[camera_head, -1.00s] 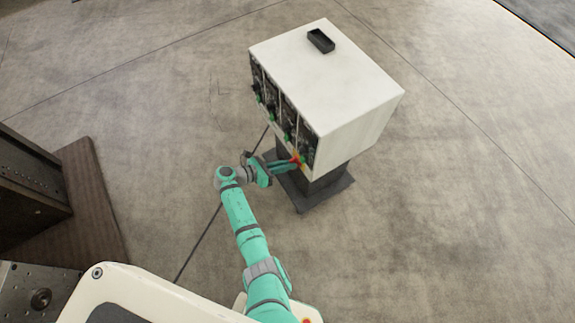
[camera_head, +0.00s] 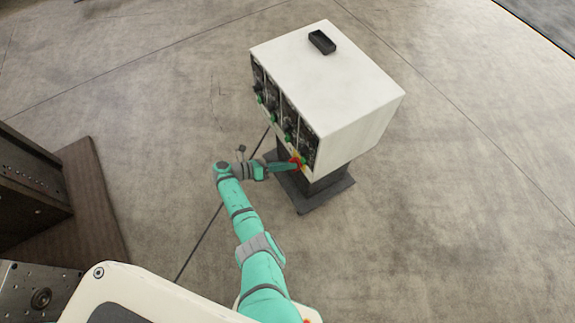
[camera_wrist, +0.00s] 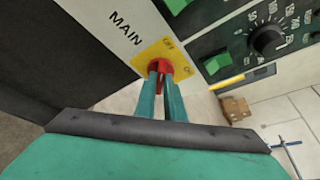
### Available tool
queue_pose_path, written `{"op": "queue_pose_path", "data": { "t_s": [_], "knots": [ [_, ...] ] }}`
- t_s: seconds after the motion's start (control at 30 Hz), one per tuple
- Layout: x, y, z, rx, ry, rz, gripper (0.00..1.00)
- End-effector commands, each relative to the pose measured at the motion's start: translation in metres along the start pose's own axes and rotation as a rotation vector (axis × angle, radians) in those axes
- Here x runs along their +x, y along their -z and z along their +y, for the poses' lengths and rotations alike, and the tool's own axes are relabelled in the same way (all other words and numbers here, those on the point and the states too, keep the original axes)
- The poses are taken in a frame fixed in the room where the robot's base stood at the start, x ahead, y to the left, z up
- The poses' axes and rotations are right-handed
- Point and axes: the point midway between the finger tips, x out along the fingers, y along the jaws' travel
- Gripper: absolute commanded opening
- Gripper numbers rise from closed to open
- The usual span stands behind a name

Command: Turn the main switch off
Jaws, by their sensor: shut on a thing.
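The main switch is a red knob (camera_wrist: 159,68) on a yellow plate (camera_wrist: 151,54) marked OFF and ON, beside the word MAIN. It sits low on the front of a white control cabinet (camera_head: 330,75), at the corner end nearest me. My gripper (camera_wrist: 163,76) is shut on the red knob, with one teal finger on each side of it. In the head view the red knob (camera_head: 296,161) shows at the tip of my gripper (camera_head: 293,164). The fingers hide part of the knob, so I cannot tell exactly where it points.
The cabinet stands on a dark pedestal (camera_head: 312,193). Its front carries dark panels with green switches (camera_head: 288,137) and dials (camera_wrist: 267,40). A black tray (camera_head: 322,41) lies on top. A dark machine on a brown base (camera_head: 95,205) stands at left.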

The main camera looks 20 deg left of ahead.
Motion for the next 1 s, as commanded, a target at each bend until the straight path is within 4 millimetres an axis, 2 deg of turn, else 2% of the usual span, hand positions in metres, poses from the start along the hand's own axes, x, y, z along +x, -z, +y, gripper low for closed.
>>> {"op": "queue_pose_path", "data": {
  "t_s": [0.27,0.3,0.33,0.37,0.73,0.87,1.0],
  "knots": [
    [0.001,-0.002,0.0,0.003,-0.001,-0.001,0.0],
    [0.001,-0.002,0.0,0.004,-0.001,-0.001,0.19],
    [0.001,-0.002,0.0,0.004,-0.001,-0.001,0.26],
    [0.001,-0.002,0.0,0.003,-0.001,-0.001,0.28],
    [-0.005,-0.001,0.0,0.002,-0.002,-0.001,0.28],
    [-0.022,-0.002,0.001,0.003,-0.003,-0.004,0.28],
    [-0.048,-0.002,0.001,0.004,-0.004,-0.003,0.28]
  ]
}}
